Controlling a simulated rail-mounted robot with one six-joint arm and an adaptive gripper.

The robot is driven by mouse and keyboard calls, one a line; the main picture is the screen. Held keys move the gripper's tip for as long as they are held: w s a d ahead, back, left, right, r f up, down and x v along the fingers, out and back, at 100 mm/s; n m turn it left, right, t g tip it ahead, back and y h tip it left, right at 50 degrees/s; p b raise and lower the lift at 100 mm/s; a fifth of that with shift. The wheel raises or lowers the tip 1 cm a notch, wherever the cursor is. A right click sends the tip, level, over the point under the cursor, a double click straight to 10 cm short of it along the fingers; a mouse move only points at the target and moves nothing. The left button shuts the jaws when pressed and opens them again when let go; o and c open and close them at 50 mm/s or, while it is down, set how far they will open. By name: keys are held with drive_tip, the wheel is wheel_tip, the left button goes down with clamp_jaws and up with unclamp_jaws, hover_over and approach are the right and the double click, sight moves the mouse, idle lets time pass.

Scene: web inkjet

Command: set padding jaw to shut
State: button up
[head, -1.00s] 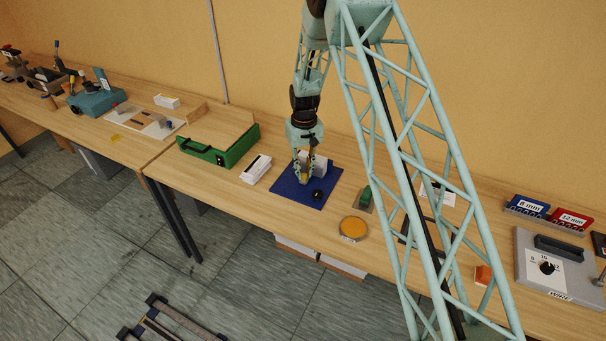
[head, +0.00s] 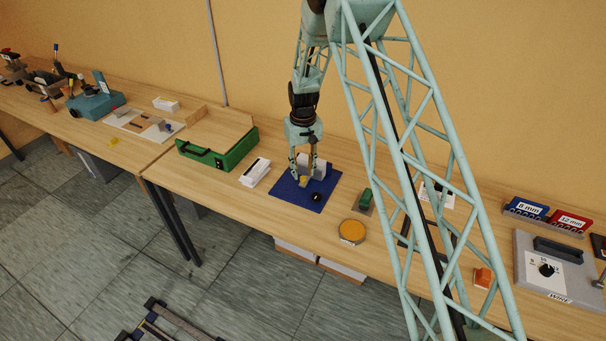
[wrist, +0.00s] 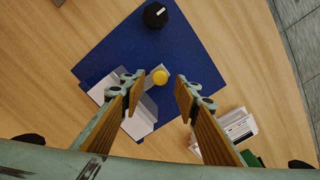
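A blue mat or base plate (head: 290,194) lies on the bench under my gripper (head: 304,175). On it stand a pale grey-white block (head: 319,162), a small yellow knob (head: 303,181) and a black knob (head: 317,197). In the wrist view the yellow knob (wrist: 160,77) shows between my fingertips, with a gap on each side. The pale block (wrist: 143,118) lies partly behind my left finger there, and the black knob (wrist: 155,15) sits at the far corner. My gripper is open and empty. Which part is the padding jaw, and its setting, I cannot tell.
A white box with a dark slot (head: 255,172) and a green case (head: 205,155) stand left of the mat. A green-handled block (head: 365,198) and a round orange-topped tin (head: 352,232) stand to the right. Bare bench lies in front of the mat.

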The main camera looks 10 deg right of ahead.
sight(303, 177)
wheel_tip(303, 177, up, 10)
idle(0.6)
drive_tip(key=shift+f, duration=0.1)
idle(0.3)
drive_tip(key=s+d+r+t+b, duration=0.1)
drive_tip(key=s+r+b, duration=0.1)
drive_tip(key=s+r, duration=0.45)
drive_tip(key=s+r+b, duration=0.2)
drive_tip(key=s+r, duration=0.2)
drive_tip(key=r, duration=0.6)
drive_tip(key=s+d+r+t+b, duration=0.1)
drive_tip(key=s+r+b, duration=0.1)
drive_tip(key=s+r, duration=0.45)
drive_tip(key=s+d+r+b, duration=0.15)
drive_tip(key=s+r, duration=0.25)
drive_tip(key=s, duration=0.5)
drive_tip(key=s+f+m+t+b, duration=0.1)
drive_tip(key=s+b, duration=0.7)
drive_tip(key=s, duration=2.6)
drive_tip(key=shift+s+d+f+m+t, duration=0.3)
drive_tip(key=shift+s+d+f+t, duration=0.1)
drive_tip(key=shift+t, duration=0.1)
